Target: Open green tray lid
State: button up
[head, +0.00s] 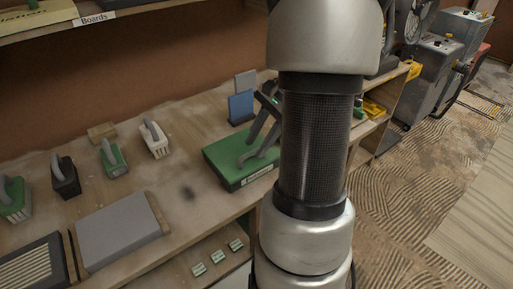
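The green tray (222,157) lies on the wooden workbench, left of my arm. Its green lid looks flat and closed, with a pale label on the front edge. My gripper (247,151) reaches in from behind my arm over the tray's right part. Its two dark fingers are spread apart, with the tips low over or at the lid. I cannot tell whether they touch it. My arm hides the tray's right end and part of the gripper.
Several handled brushes or floats, such as a white one (155,139), stand left on the bench (182,175). A grey slab (117,230) lies at the front. A blue block (241,107) stands behind the tray. A shelf (110,20) hangs above. Grey machines (436,70) stand right.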

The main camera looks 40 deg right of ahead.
jog(key=shift+w+a+f, duration=0.1)
jog(key=shift+a+f, duration=0.15)
jog(key=shift+f, duration=0.35)
grip_shut()
